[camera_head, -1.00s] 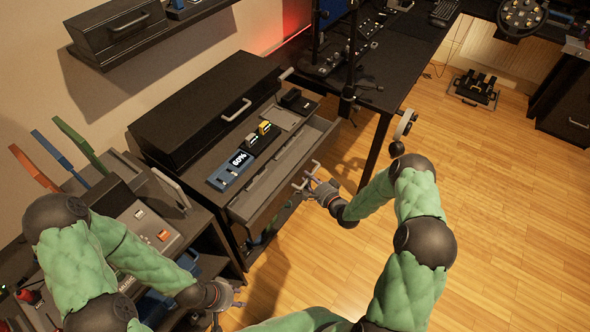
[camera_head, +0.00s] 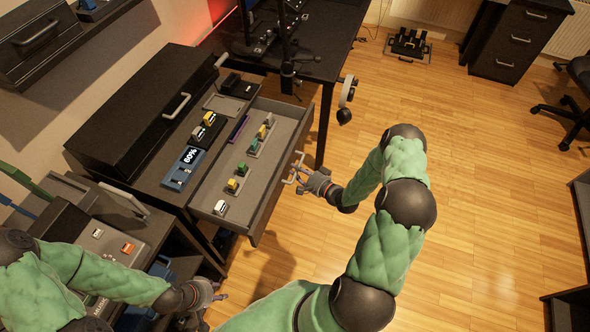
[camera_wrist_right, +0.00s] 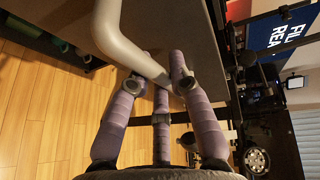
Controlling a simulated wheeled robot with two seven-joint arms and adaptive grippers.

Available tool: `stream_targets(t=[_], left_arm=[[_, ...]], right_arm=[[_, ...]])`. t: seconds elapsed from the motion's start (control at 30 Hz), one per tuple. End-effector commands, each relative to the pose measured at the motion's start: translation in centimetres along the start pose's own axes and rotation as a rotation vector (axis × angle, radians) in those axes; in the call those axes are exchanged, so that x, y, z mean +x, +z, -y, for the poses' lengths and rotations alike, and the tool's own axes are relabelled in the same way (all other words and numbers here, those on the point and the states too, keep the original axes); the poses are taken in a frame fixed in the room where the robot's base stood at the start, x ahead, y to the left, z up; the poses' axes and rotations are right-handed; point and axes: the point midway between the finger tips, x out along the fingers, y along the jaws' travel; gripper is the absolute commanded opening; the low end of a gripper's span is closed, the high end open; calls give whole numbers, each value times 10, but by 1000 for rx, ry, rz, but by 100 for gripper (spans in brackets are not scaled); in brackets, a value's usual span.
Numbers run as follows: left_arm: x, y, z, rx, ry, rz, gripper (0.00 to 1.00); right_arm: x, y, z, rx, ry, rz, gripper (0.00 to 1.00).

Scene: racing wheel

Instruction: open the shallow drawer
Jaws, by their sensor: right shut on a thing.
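The shallow drawer (camera_head: 282,172) stands pulled out from the dark cabinet in the head view, its inside in sight with several small coloured pieces in it. Its pale bar handle (camera_head: 295,166) is on the front face. My right gripper (camera_head: 303,181) is shut on this handle. In the right wrist view the purple-grey fingers (camera_wrist_right: 165,82) close around the curved handle (camera_wrist_right: 122,48). My left gripper (camera_head: 214,293) is at the lower left, away from the drawer. Its fingers look spread and empty.
A black lidded case (camera_head: 135,120) and a blue display unit (camera_head: 184,168) sit on the cabinet top. A black desk (camera_head: 335,45) stands behind. A toolbox area (camera_head: 100,240) is at left.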

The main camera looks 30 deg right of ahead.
Motion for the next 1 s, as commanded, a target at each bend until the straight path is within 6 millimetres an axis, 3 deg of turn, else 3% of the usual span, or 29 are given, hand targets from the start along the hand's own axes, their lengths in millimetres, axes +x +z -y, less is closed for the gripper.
stream_targets(t=[0.17,0.2,0.27,0.67,0.83,1.0], left_arm=[[0,0,0,0,0,0,40],[0,0,0,0,0,0,40],[0,0,0,0,0,0,40],[0,0,0,0,0,0,40],[0,0,0,0,0,0,40],[0,0,0,0,0,0,40]], right_arm=[[0,0,-1,-1,2,-1,0],[0,0,-1,-1,2,-1,29],[0,0,-1,-1,2,-1,46],[-3,0,0,-1,1,-1,46],[-24,-2,0,-1,2,-4,46],[-59,-2,-1,1,3,-5,46]])
